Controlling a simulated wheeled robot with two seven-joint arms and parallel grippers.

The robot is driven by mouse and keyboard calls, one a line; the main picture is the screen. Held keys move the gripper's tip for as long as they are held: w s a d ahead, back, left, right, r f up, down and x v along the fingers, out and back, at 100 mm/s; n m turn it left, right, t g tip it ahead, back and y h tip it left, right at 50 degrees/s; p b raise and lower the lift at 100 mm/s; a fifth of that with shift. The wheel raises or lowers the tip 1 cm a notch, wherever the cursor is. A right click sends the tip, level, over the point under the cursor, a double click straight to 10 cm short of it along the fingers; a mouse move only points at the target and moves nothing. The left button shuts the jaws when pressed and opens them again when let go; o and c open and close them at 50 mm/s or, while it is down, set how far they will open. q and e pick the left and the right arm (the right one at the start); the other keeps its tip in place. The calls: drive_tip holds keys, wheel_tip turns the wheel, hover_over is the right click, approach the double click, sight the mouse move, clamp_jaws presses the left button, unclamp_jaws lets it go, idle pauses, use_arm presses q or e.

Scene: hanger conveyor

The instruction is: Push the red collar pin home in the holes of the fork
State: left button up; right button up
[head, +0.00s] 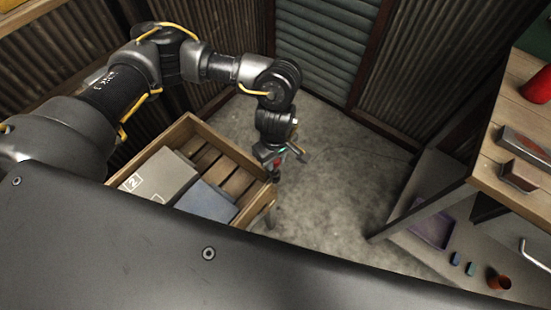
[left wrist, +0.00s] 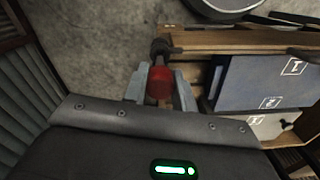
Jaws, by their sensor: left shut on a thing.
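My left gripper (head: 281,156) reaches down beside the right corner of the wooden crate in the head view. In the left wrist view its two grey fingers (left wrist: 159,88) are shut on a red piece, which looks like the red collar pin (left wrist: 160,80). A small patch of red also shows at the gripper in the head view (head: 277,162). A dark rounded piece (left wrist: 163,47) sits just beyond the red, beside the crate edge; I cannot tell whether it is part of the fork. The holes are not visible, so I cannot tell how deep the pin sits. My right gripper is out of view.
The wooden crate (head: 256,192) holds a grey box (head: 158,178) and a blue-grey box (head: 206,203) close to the gripper. A wooden bench (head: 520,78) with red and metal items stands at the right. Open concrete floor (head: 330,180) lies between them.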

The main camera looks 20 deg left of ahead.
use_arm(q)
drive_tip(key=shift+b, duration=0.3)
idle(0.5)
drive_tip(key=shift+f+b, duration=0.5)
drive_tip(key=shift+b, duration=0.2)
idle(0.6)
drive_tip(key=shift+b, duration=0.6)
idle(1.4)
drive_tip(key=shift+f+b, duration=0.75)
drive_tip(key=shift+b, duration=0.15)
idle(0.5)
drive_tip(key=shift+b, duration=0.55)
idle(1.5)
drive_tip(key=shift+f+b, duration=0.2)
drive_tip(key=shift+b, duration=0.1)
